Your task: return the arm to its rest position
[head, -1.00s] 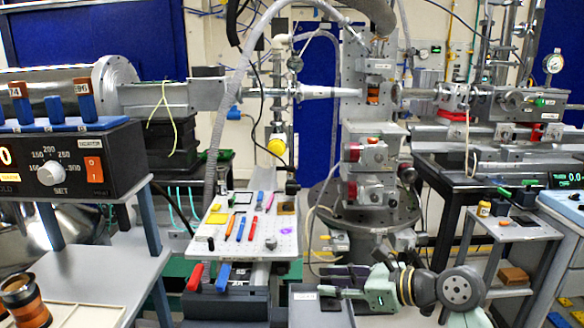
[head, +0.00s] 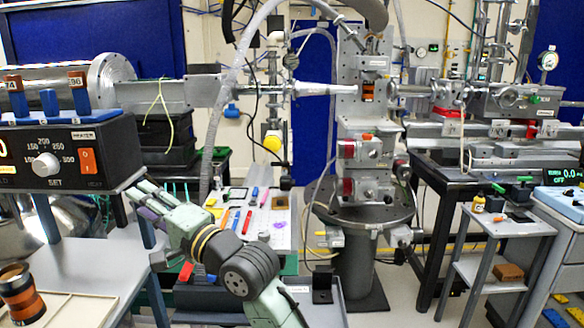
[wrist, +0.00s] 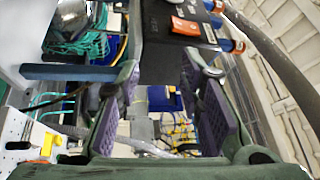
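My gripper (head: 143,200) is at the lower left of the head view, just right of the heater control box (head: 60,157). Its fingers point up and to the left. My green and grey arm reaches up from the bottom of the picture behind it. In the wrist view my gripper (wrist: 168,92) has its two purple-padded fingers apart, with nothing between them. Whether the fingertips touch the stand under the box cannot be told.
The grey shelf (head: 85,268) at lower left holds a copper-coloured cylinder (head: 20,292). A white pegboard (head: 284,234) with several small tools is partly hidden behind my arm. A round-based instrument column (head: 362,215) stands at centre right. A small side table (head: 508,226) is at right.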

